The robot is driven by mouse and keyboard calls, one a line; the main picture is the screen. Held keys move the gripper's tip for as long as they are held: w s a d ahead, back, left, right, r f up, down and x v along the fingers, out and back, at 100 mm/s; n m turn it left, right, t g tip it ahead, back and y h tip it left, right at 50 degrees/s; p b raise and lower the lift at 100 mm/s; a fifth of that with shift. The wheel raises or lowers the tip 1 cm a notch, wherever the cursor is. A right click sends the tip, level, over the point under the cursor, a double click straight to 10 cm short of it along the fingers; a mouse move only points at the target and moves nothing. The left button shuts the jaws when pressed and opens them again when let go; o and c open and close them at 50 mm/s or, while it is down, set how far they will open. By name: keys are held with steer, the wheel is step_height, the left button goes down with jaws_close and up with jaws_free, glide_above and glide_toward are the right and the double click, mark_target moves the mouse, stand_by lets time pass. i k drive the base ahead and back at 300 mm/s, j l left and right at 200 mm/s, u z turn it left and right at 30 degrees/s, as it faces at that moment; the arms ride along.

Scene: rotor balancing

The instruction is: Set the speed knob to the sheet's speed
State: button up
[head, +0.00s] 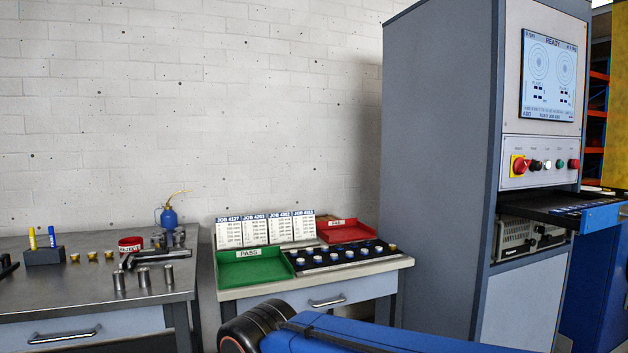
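The control panel (507,148) is on the front of the tall grey cabinet at the right. It carries a red knob on a yellow plate (519,166), a black knob (536,166), a white button (547,165), a green button (560,164) and a red button (574,164). The black knob may be the speed knob; its label and pointer are too small to read. Several job sheets (228,232) stand upright on the small bench, with headings starting JOB; their speed lines are not legible. My gripper is not in view; part of my blue arm shows at the bottom.
The screen (549,75) reads READY and seems to show 0 rpm. A green PASS tray (252,270) and a red tray (345,232) sit on the small bench (230,292). A grey workbench (60,303) with weights and a blue oiler (169,218) is at left.

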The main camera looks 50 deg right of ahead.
mark_target(535, 166)
steer(key=z, duration=2.85)
